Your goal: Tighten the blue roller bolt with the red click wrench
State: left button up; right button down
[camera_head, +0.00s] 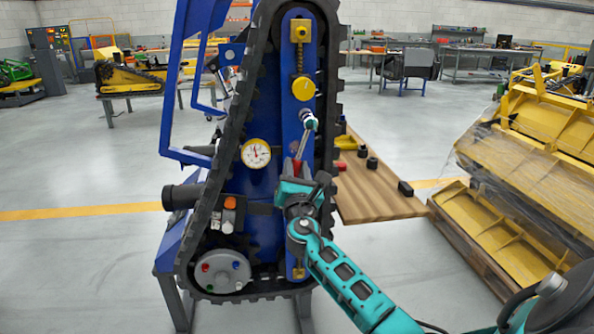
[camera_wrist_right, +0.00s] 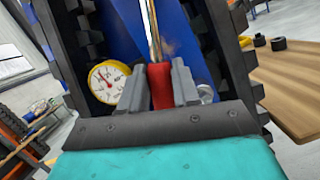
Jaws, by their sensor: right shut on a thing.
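The red click wrench has a red handle (camera_head: 297,167) and a bright metal shaft that points up. My right gripper (camera_head: 298,186) is shut on the red handle, which also shows between its fingers in the right wrist view (camera_wrist_right: 160,88). The wrench's upper end reaches a small round bolt spot (camera_head: 309,120) on the blue upright frame of the carrier, below the yellow round knob. The blue roller bolt there is mostly hidden by the wrench head. I cannot tell whether the head is seated on it. My left gripper is not in view.
The black rubber track (camera_head: 245,110) loops around the blue frame, close on both sides of my gripper. A dial gauge (camera_head: 257,154) sits to the left. A wooden bench (camera_head: 375,195) with small black parts stands right. Yellow track shoes (camera_head: 545,120) are stacked further right.

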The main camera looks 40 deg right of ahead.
jog(key=shift+w+a+r+m, duration=0.3)
jog(key=shift+a+m, duration=0.1)
jog(key=shift+m, duration=0.3)
jog(key=shift+h, duration=0.3)
jog(key=shift+w+a+r+m+g, duration=0.25)
jog(key=shift+a+m, duration=0.2)
jog(key=shift+m, duration=0.25)
jog(key=shift+w+a+r+m+g+b, duration=0.2)
jog(key=shift+a+r+m+g+b, duration=0.15)
jog(key=shift+m, duration=0.35)
jog(key=shift+f, duration=0.1)
